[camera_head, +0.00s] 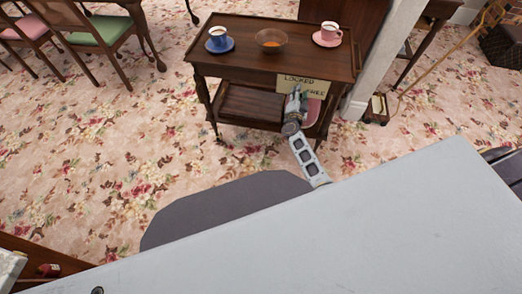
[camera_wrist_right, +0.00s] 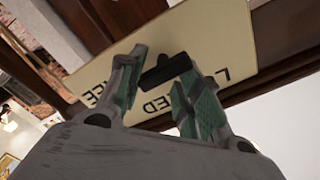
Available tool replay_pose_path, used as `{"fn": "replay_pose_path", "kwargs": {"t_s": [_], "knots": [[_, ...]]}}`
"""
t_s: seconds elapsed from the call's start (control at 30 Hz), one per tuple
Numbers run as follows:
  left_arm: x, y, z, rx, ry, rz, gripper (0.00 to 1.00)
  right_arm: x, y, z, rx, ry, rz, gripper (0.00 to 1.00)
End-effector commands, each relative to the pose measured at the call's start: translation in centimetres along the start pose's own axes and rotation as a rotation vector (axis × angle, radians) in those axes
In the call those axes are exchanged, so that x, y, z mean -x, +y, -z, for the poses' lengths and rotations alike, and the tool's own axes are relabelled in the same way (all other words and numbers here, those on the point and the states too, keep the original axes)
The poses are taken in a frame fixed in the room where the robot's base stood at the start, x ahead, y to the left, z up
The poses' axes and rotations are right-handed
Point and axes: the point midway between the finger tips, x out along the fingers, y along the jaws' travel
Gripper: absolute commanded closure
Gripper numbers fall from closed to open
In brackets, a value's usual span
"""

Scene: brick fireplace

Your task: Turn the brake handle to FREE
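A cream sign plate (camera_head: 290,91) marked LOCKED and FREE is fixed to the front of the wooden trolley (camera_head: 240,61). In the right wrist view the plate (camera_wrist_right: 215,32) appears upside down, with FREE at the left and LOCKED at the right. A short black brake handle (camera_wrist_right: 160,77) sits on it, lying roughly across the picture. My right gripper (camera_wrist_right: 160,75) is at the plate, its green-padded fingers parted, one on each side of the handle. I cannot tell whether they touch it. In the head view my right gripper (camera_head: 297,92) hides the handle. My left gripper is out of view.
On the trolley top stand a blue cup and saucer (camera_head: 219,42), an amber bowl (camera_head: 271,40) and a pink cup and saucer (camera_head: 327,37). A pale post (camera_head: 384,55) is close at the right. Chairs (camera_head: 100,30) stand at the upper left. Flowered carpet (camera_head: 100,130) is open at the left.

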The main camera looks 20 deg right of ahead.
Motion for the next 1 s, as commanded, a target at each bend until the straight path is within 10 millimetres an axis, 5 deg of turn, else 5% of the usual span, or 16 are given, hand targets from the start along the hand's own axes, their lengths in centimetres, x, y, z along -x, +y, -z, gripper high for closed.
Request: {"fn": "replay_pose_path", "kwargs": {"t_s": [1.0], "knots": [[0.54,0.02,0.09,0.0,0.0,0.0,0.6,0.05,-0.5,-0.25,0.473,-0.002,0.0,0.66]]}}
